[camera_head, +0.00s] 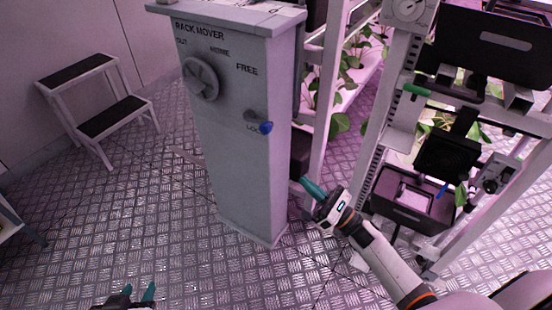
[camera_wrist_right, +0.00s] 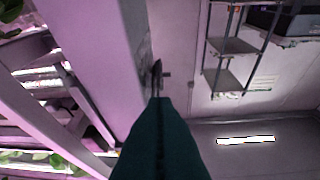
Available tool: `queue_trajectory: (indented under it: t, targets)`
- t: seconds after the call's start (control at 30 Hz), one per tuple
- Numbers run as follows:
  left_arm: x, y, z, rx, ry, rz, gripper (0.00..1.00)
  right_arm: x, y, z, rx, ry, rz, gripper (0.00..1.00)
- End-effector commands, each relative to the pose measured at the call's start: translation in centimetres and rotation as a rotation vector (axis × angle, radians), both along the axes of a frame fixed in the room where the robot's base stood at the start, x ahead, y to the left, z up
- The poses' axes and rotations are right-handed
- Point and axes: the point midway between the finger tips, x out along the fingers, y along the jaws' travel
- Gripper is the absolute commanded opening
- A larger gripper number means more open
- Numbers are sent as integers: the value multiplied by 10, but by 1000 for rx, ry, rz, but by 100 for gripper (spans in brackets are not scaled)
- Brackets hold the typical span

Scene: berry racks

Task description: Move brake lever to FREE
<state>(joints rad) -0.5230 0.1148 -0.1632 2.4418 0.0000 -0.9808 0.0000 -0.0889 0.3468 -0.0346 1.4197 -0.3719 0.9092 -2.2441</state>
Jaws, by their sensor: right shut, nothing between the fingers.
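The brake lever (camera_head: 262,127) is a short handle with a blue tip on the front of the grey rack mover cabinet (camera_head: 235,150). It sits low, beside a partly covered label that seems to read LOCK; the FREE label (camera_head: 247,70) is above it. My right gripper (camera_head: 313,187) is shut and empty, right of the cabinet and lower than the lever, apart from it. Its teal fingers (camera_wrist_right: 160,130) fill the lower middle of the right wrist view. A small dark part (camera_wrist_right: 157,78) shows beyond them; I cannot tell what it is. My left gripper (camera_head: 138,293) is open and empty at the bottom left.
A round knob (camera_head: 200,78) is on the cabinet's upper left, under the OUT and HOME labels. A plant rack (camera_head: 395,100) with posts and a dark bin (camera_head: 412,200) stands close to my right arm. A step stool (camera_head: 100,105) stands at left. Open metal floor lies before the cabinet.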

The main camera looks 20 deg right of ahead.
Motion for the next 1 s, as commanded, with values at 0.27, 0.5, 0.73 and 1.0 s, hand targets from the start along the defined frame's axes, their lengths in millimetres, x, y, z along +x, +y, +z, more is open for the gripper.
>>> queue_trajectory:
  t: [0.27, 0.5, 0.73, 1.0]
  targets:
    - [-1, 0, 6, -2, -11, 0, 36, -1, 1, 4, -25, -35, -1, 0]
    - [-1, 0, 6, -2, -10, 0, 36, 5, 5, 7, -22, -33, -1, 0]
    - [-1, 0, 5, -1, -10, 1, 36, 34, 26, 25, -21, -36, 0, 0]
    - [2, 0, 7, -6, -31, -1, 36, 76, 55, 50, -21, -33, 0, 0]
